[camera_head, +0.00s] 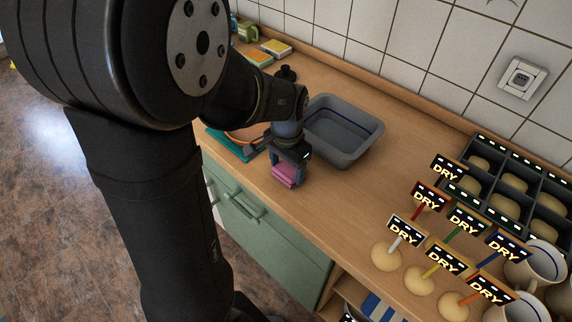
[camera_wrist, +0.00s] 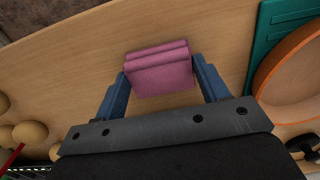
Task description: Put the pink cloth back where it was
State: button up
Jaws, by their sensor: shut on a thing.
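The pink cloth (camera_head: 286,174) is folded into a small block and is between the fingers of my gripper (camera_head: 287,167), over the wooden counter near its front edge. In the wrist view the cloth (camera_wrist: 160,68) sits between the two blue fingertips of my gripper (camera_wrist: 158,82), which are shut on it. Its folded layers show along the top edge. I cannot tell whether the cloth touches the counter. A teal tray or mat (camera_wrist: 266,42) with an orange-rimmed round dish (camera_wrist: 296,75) lies beside it; part of the teal piece (camera_head: 222,141) shows left of my gripper in the head view.
A grey basin (camera_head: 345,128) stands behind my gripper. On the right are several round pieces with "DRY" signs (camera_head: 443,262), a dark compartment tray (camera_head: 472,185) and mugs (camera_head: 537,259). Sponges (camera_head: 276,48) lie at the back left. The counter (camera_head: 340,205) is clear between gripper and signs.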

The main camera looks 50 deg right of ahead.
aim_at(287, 170)
jog(key=shift+f, duration=0.15)
jog(key=o, duration=0.9)
notch_tip(287, 170, up, 12)
jog(key=shift+r, duration=0.15)
notch_tip(287, 170, down, 12)
jog(key=shift+r, duration=1.8)
